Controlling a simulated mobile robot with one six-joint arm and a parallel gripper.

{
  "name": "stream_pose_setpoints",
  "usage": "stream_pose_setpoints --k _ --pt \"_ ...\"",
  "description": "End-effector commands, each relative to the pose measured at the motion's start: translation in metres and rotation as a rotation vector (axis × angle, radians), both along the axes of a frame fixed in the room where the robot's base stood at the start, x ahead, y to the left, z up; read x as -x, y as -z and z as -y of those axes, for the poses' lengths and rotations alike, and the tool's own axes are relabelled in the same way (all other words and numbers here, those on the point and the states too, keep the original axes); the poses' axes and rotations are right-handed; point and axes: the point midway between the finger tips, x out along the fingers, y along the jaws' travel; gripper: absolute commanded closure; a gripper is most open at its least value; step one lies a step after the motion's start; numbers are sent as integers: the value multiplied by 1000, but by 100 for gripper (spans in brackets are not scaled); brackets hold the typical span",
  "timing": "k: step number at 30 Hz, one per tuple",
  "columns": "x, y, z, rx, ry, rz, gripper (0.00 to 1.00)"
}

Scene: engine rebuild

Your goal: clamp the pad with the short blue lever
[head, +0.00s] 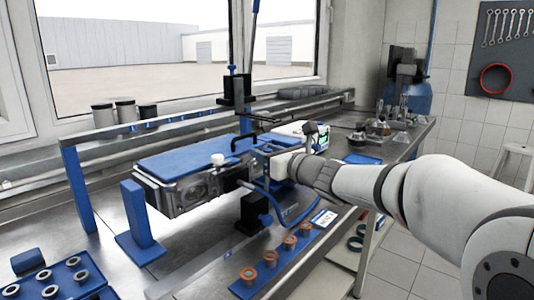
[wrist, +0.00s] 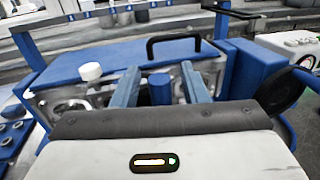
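A flat blue pad (head: 185,157) lies on top of the grey metal engine part (head: 185,192); the pad also spans the wrist view (wrist: 115,55). My gripper (head: 258,150) is at the right end of the engine part. In the wrist view my gripper (wrist: 160,72) has its two blue fingers apart. A short blue post, seemingly the short blue lever (wrist: 160,90), stands between them, with visible gaps on both sides. I cannot make out the lever in the head view, where my gripper and wrist cover that area.
A black handle (wrist: 172,40) rises just beyond the fingers. A white knob (wrist: 91,71) is left of them. A blue post (head: 136,215) stands front left. A blue strip with several ringed parts (head: 270,257) lies in front. A white device (wrist: 290,42) is at right.

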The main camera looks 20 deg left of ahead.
Motion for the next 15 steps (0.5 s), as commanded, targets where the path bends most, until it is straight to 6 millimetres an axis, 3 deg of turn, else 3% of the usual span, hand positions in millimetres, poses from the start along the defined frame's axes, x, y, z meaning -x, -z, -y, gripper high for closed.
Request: stream_pose_setpoints --k 4,15 --pt "0 0 0 0 0 0 61" --pt "0 0 0 1 -1 -1 91"
